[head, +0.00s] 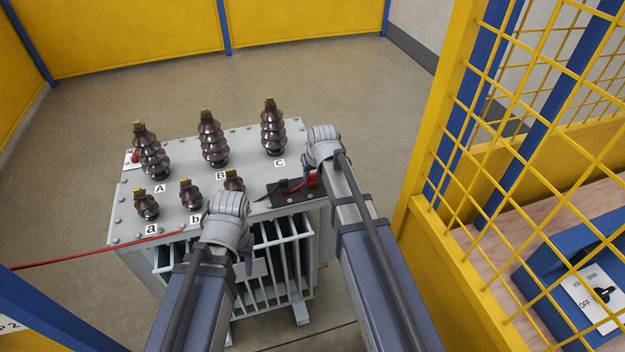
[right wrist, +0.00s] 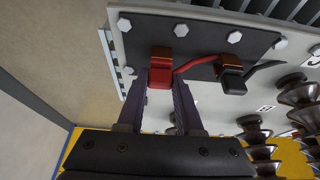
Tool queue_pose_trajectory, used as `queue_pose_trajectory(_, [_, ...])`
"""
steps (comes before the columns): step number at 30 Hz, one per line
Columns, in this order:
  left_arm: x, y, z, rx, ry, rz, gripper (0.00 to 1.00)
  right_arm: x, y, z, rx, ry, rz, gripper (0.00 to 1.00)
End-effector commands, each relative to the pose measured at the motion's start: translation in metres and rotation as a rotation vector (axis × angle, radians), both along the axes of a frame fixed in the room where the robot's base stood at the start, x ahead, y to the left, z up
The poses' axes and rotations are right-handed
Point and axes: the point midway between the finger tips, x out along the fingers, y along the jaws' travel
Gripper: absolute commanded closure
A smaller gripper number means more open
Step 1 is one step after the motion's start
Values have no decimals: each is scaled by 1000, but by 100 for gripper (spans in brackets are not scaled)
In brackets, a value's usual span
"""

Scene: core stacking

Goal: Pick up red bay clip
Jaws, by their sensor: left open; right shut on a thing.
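The red clip (right wrist: 160,68) sits on a black plate (right wrist: 205,62) at the transformer's edge, with a red lead running from it. My right gripper (right wrist: 161,80) is shut on it, one finger on each side. In the head view the red clip (head: 313,180) shows partly behind my right gripper (head: 308,166). The clip still appears to be at the plate; I cannot tell whether it touches. A black clip (right wrist: 232,75) with a black lead is beside it. My left gripper (head: 246,262) is open at the transformer's front side, its fingers mostly hidden by the wrist.
The grey transformer (head: 190,215) carries several brown insulators, including one by label C (head: 273,128). A red cable (head: 90,250) crosses from the left to its front edge. A yellow mesh fence (head: 470,130) stands close on the right, with a blue box (head: 560,250) behind it.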

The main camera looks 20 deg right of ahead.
Motion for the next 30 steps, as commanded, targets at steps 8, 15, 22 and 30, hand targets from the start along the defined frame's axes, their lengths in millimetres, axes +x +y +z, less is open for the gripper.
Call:
queue_pose_trajectory(8, [0, 0, 0, 0, 0, 0, 50, 0, 0, 0, 0, 0, 0, 100])
queue_pose_trajectory(15, [0, 0, 0, 0, 0, 0, 50, 0, 0, 0, 0, 0, 0, 100])
queue_pose_trajectory(22, [0, 0, 11, 0, 0, 0, 50, 0, 0, 11, 0, 0, 0, 100])
queue_pose_trajectory(30, [0, 0, 45, 0, 0, 0, 50, 0, 0, 45, 0, 0, 0, 100])
